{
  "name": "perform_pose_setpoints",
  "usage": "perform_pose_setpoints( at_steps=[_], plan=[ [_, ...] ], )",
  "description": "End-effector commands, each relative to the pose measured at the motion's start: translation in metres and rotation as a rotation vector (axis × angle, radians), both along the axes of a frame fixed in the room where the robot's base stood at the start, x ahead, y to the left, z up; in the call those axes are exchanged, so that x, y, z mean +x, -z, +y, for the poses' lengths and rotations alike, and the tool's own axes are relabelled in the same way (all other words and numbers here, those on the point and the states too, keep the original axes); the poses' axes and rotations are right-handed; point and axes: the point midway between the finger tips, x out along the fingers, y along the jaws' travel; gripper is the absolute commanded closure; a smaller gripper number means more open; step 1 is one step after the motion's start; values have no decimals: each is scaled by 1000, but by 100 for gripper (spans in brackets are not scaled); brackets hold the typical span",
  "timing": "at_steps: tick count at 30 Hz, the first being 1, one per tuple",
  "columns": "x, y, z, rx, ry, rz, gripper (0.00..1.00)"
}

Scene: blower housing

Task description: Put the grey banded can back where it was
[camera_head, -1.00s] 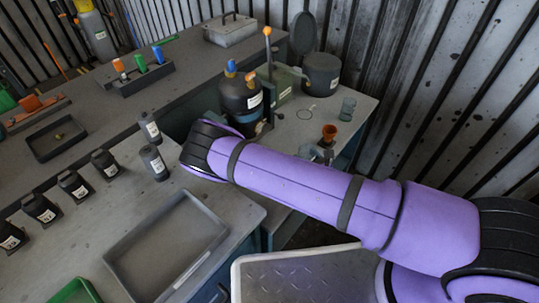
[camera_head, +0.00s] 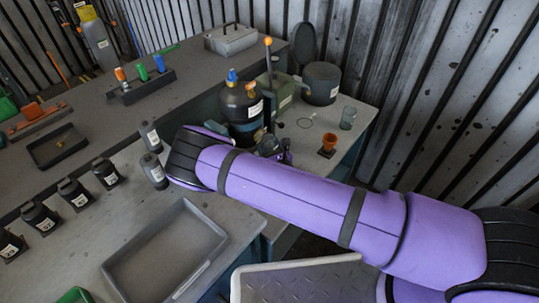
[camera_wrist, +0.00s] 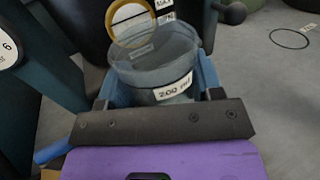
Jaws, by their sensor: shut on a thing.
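My gripper (camera_wrist: 155,78) is shut on a grey, see-through-looking can (camera_wrist: 158,62) with a pale "200 ml" label; its blue fingers sit on either side of it. The can is upright or nearly so in the wrist view, and its lower part is hidden by the gripper. In the head view my gripper (camera_head: 285,153) shows just past the purple arm, beside the large black bottle (camera_head: 242,108). A small grey part there may be the can. I cannot tell whether the can touches the bench (camera_head: 352,138).
An orange funnel-shaped cup (camera_head: 328,141), a clear beaker (camera_head: 348,117) and a dark ring (camera_head: 305,123) are to the right. A dark round pot (camera_head: 322,83) stands behind. Several dark labelled bottles and an empty grey tray (camera_head: 170,250) are on the nearer bench.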

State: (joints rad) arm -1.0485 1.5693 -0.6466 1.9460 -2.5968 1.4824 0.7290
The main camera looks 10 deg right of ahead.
Motion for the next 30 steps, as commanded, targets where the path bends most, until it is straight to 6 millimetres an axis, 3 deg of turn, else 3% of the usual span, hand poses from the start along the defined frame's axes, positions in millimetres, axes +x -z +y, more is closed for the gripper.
perform_pose_setpoints(
  at_steps=[7,19,20,22,30],
  plan=[
    [0,34,0,0,0,0,67],
    [0,38,0,0,0,-1,67],
    [0,37,0,0,0,-1,33],
    [0,37,0,0,0,-1,17],
    [0,37,0,0,0,-1,14]
  ],
)
